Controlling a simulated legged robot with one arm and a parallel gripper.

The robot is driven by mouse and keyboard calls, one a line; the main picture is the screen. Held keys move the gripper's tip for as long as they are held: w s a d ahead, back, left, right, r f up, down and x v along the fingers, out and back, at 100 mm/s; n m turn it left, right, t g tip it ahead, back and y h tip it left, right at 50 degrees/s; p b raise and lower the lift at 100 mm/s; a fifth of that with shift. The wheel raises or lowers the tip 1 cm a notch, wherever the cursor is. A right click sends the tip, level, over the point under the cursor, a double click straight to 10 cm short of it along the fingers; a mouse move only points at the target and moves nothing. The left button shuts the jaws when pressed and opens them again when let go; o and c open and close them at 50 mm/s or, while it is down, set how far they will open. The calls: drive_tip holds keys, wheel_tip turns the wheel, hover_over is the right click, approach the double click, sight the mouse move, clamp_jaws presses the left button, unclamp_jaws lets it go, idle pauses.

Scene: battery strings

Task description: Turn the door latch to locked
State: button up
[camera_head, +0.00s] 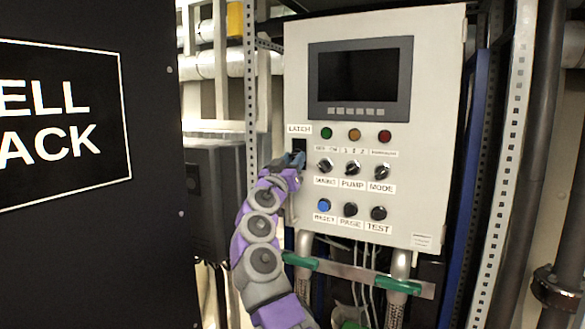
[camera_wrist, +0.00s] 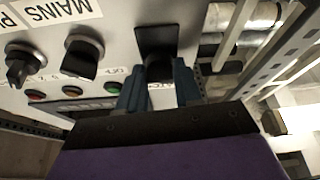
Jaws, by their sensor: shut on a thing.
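The door latch (camera_head: 299,146) is a black plate at the left edge of the grey panel door, under a "LATCH" label (camera_head: 299,129). In the wrist view, which is upside down, the black latch plate (camera_wrist: 156,38) is at top centre. My gripper (camera_head: 293,160) is at the latch. In the wrist view my gripper (camera_wrist: 158,78) has its two blue-grey fingers on either side of the black latch handle (camera_wrist: 158,70), shut on it. The fingers hide part of the handle, and its exact angle cannot be told.
The panel door (camera_head: 430,100) carries a dark screen (camera_head: 360,78), several lamps, knobs such as MAINS (camera_head: 325,166), and a blue RESET button (camera_head: 324,205). A black cabinet (camera_head: 90,240) stands at the left. A perforated metal upright (camera_head: 250,90) runs close beside the latch.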

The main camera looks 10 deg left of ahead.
drive_tip(key=n+y, duration=0.2)
drive_tip(key=n, duration=0.2)
drive_tip(key=n+y, duration=0.2)
drive_tip(key=n, duration=0.3)
drive_tip(key=r+n+g+y, duration=0.1)
drive_tip(key=n+y, duration=0.1)
drive_tip(key=n, duration=0.2)
drive_tip(key=shift+s+d+n, duration=0.2)
drive_tip(key=shift+d+n, duration=0.1)
drive_tip(key=n+p, duration=0.1)
drive_tip(key=p, duration=0.1)
drive_tip(key=n+g+p, duration=0.1)
drive_tip(key=n+p, duration=0.1)
drive_tip(key=n+y+p, duration=0.1)
drive_tip(key=p, duration=0.2)
drive_tip(key=shift+r, duration=0.25)
drive_tip(key=n+g+p, duration=0.1)
drive_tip(key=n+p, duration=0.1)
drive_tip(key=p, duration=0.1)
drive_tip(key=shift+f+y+p, duration=0.15)
drive_tip(key=shift+y+p, duration=0.15)
drive_tip(key=shift+p, duration=0.1)
drive_tip(key=shift+f+n+p, duration=0.1)
drive_tip(key=shift+n+p, duration=0.3)
drive_tip(key=shift+p, duration=0.05)
drive_tip(key=shift+f+g, duration=0.2)
drive_tip(key=shift+g, duration=0.1)
